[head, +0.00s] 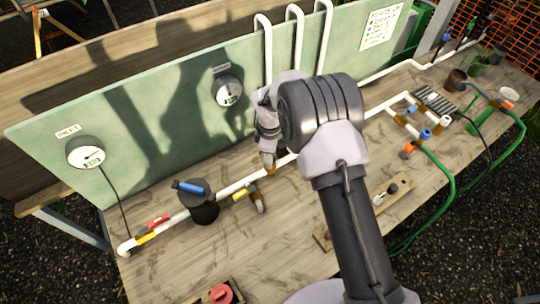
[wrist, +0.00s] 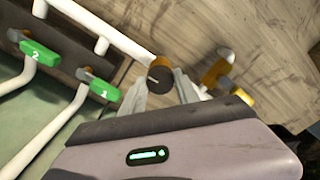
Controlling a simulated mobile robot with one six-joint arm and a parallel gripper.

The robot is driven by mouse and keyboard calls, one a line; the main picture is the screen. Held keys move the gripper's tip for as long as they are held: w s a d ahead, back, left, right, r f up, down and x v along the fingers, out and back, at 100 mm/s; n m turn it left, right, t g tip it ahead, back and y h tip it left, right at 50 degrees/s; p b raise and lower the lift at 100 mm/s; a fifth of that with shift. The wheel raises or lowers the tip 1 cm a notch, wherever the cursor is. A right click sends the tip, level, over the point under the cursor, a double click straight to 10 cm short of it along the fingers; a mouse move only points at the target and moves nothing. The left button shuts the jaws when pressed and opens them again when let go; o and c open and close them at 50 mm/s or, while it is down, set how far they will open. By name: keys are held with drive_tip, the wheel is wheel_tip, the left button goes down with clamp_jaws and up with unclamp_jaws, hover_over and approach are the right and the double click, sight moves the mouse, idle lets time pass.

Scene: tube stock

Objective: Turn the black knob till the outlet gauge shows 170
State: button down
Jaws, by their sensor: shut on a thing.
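In the wrist view the round dark top of the black knob (wrist: 159,78) sits between my two fingers, beside a brass fitting. My gripper (wrist: 162,88) is shut on the knob. In the head view my gripper (head: 268,160) reaches down to the white pipe in front of the green panel, and my arm and wrist hide the knob. The outlet gauge (head: 228,91) is a round dial on the panel to the left of my gripper, with a small green readout. Its figure is too small to read.
The inlet gauge (head: 85,152) is on the panel's left. A dark canister (head: 203,208) with a blue handle and a yellow-handled valve (head: 241,194) stand left of my gripper. Green handles marked 1 (wrist: 104,95) and 2 (wrist: 40,53) are close by.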

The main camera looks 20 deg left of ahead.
drive_tip(key=shift+n, duration=0.3)
idle(0.4)
drive_tip(key=c, duration=0.9)
unclamp_jaws()
drive_tip(key=shift+a, duration=0.1)
wheel_tip(320, 180, up, 18)
drive_tip(key=p, duration=0.2)
drive_tip(key=shift+f, duration=0.25)
